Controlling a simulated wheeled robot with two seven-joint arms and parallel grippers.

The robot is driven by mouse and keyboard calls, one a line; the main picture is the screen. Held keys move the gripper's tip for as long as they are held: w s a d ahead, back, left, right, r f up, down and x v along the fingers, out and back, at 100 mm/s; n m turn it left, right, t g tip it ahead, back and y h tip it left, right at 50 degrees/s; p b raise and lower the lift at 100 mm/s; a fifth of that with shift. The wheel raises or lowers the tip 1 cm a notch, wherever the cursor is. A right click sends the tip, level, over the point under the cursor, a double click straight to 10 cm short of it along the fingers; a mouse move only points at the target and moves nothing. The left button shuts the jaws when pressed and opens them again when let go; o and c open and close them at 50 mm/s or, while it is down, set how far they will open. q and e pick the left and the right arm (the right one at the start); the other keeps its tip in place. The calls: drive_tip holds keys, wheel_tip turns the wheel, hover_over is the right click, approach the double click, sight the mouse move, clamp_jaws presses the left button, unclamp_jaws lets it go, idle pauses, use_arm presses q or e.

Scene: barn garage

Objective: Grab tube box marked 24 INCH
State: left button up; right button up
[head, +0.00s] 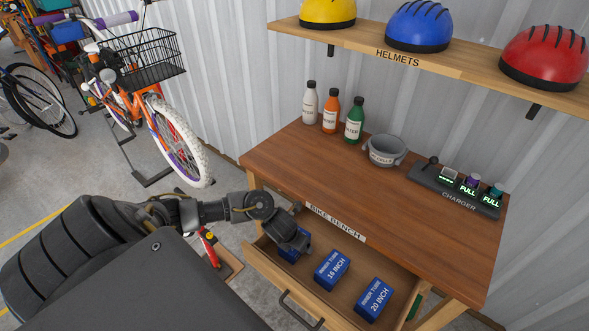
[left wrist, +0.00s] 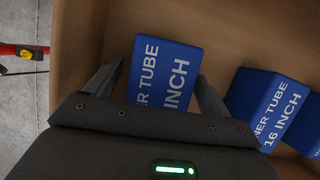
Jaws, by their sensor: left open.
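A blue inner tube box (head: 289,257) lies at the left end of the open drawer (head: 262,272), partly covered by my left gripper (head: 296,243). In the left wrist view this box (left wrist: 158,78) shows "INCH", but the number is hidden by the gripper body. My left gripper (left wrist: 157,82) is open, with one finger on each side of the box; I cannot tell whether they touch it. A box marked 16 INCH (head: 332,270) lies in the middle of the drawer, and it also shows in the left wrist view (left wrist: 270,105). A 20 INCH box (head: 373,299) lies farther right. My right gripper is not in view.
The bike bench (head: 400,215) top overhangs the drawer's back. It holds several bottles (head: 330,112), a grey bucket (head: 384,150) and a charger (head: 458,190). A red-handled tool (head: 209,246) is left of the drawer. Helmets (head: 418,27) sit on a shelf above.

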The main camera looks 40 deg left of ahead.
use_arm(q)
drive_tip(key=shift+f+b, duration=0.25)
drive_tip(key=shift+b, duration=0.05)
idle(0.5)
drive_tip(key=c, duration=1.2)
drive_tip(key=shift+o, duration=0.2)
drive_tip(key=shift+r, duration=0.2)
wheel_tip(320, 180, up, 9)
drive_tip(key=p, duration=0.4)
drive_tip(key=shift+w, duration=0.1)
drive_tip(key=shift+r, duration=0.6)
